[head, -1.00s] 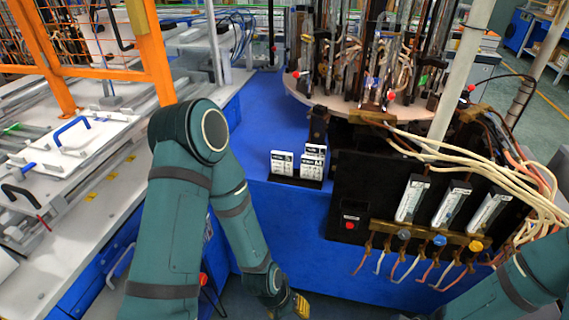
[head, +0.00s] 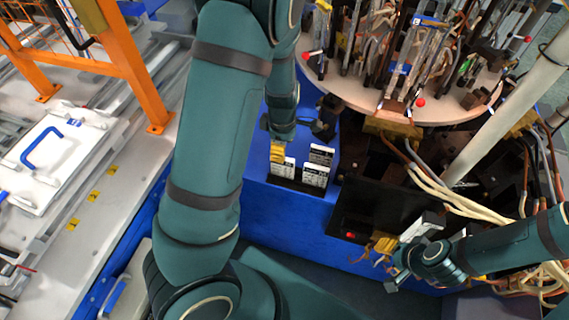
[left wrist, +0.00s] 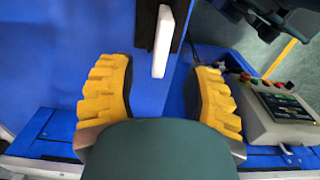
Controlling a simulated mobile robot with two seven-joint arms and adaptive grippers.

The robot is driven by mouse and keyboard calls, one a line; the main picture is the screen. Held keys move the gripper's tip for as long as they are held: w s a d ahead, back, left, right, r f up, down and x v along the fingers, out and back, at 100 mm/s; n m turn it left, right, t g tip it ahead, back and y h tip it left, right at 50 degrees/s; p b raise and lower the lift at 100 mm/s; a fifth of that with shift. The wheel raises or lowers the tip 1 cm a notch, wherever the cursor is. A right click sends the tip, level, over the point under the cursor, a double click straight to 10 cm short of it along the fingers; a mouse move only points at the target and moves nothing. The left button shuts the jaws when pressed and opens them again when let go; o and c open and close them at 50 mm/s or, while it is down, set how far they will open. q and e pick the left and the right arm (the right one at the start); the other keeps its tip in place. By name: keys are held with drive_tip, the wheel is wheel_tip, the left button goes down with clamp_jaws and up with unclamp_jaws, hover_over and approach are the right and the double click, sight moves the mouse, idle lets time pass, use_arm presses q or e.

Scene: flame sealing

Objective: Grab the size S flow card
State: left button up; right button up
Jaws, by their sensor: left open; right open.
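Three small white flow cards stand in a dark holder on the blue side of the machine: a left card (head: 284,167), a front right card (head: 316,174) and a back right card (head: 321,153). Their size letters are too small to read. My left gripper (head: 277,152) is at the left card, partly covering its upper left. In the left wrist view, the open yellow fingers (left wrist: 163,95) have one white card (left wrist: 163,40) edge-on between and ahead of them, apart from both. My right gripper (head: 400,268) is open and empty before the black panel.
The black panel (head: 380,200) with hoses and brass fittings stands right of the cards. A round platform (head: 350,88) with glass tubes is above. A white work table (head: 120,190) and an orange frame (head: 135,75) are at the left.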

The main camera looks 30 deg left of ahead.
sight(283, 168)
use_arm(q)
wheel_tip(283, 168, down, 5)
drive_tip(key=shift+f+b, duration=0.1)
drive_tip(key=shift+b, duration=0.4)
drive_tip(key=shift+s+f+b, duration=0.1)
drive_tip(key=shift+f+b, duration=0.6)
drive_tip(key=shift+f, duration=1.85)
use_arm(e)
wheel_tip(283, 168, down, 3)
drive_tip(key=shift+a, duration=0.1)
use_arm(q)
clamp_jaws()
